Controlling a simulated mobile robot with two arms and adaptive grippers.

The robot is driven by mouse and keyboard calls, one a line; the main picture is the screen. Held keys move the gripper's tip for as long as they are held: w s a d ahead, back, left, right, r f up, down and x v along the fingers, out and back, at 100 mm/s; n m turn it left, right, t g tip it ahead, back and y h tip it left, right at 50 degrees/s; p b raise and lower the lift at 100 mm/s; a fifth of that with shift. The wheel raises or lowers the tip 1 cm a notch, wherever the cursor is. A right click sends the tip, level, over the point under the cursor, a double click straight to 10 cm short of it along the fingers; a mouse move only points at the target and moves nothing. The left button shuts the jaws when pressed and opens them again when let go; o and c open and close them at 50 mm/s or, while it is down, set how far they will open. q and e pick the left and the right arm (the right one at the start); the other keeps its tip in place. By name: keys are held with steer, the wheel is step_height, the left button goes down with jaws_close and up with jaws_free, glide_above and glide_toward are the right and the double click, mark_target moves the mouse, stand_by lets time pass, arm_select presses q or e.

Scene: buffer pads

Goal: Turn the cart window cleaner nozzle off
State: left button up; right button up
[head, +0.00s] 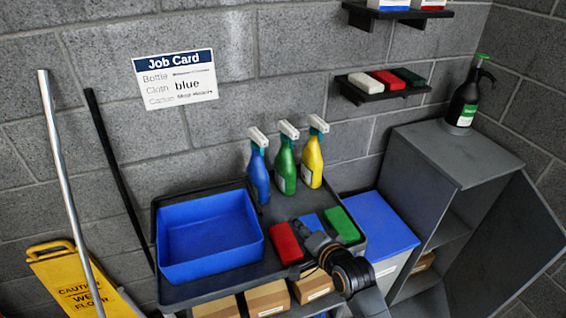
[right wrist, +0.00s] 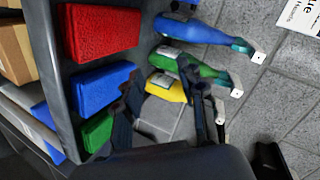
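Three spray bottles with white-tipped nozzle heads stand at the back of the cart (head: 185,292): a blue bottle (head: 258,176), a green bottle (head: 285,170) and a yellow bottle (head: 312,163). Their labels are too small to tell which is the window cleaner or how each nozzle is set. In the right wrist view, the blue (right wrist: 190,28), green (right wrist: 185,67) and yellow (right wrist: 168,87) bottles lie ahead of the fingers. My right gripper (head: 315,241) is above the cart's cloths, in front of the bottles. It is open and empty (right wrist: 163,108). My left gripper is out of view.
A blue tray (head: 205,272) fills the cart's left side. Red (head: 285,243), blue (head: 309,223) and green (head: 342,225) pads lie near my right gripper. A job card (head: 175,80) hangs on the wall. A dark pump bottle (head: 463,105) stands on the grey cabinet (head: 455,150).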

mark_target(265, 144)
steer(key=w+a+r+m+t+y, duration=0.1)
steer(key=w+a+r+m+t, duration=0.1)
steer(key=w+r, duration=0.4)
steer(key=w+a+r+m+t+y, duration=0.1)
steer(key=w+a+r+m+t, duration=0.15)
steer(key=r, duration=0.45)
steer(key=shift+g, duration=0.25)
steer(key=b+x, duration=0.1)
steer(key=x, duration=0.1)
steer(key=b+x, duration=0.2)
steer(key=x, duration=0.1)
steer(key=b+x, duration=0.1)
steer(key=x, duration=0.1)
steer(key=shift+w+r, duration=0.25)
steer(key=shift+b+x, duration=0.9)
steer(key=shift+x, duration=0.45)
steer(key=shift+r, duration=0.2)
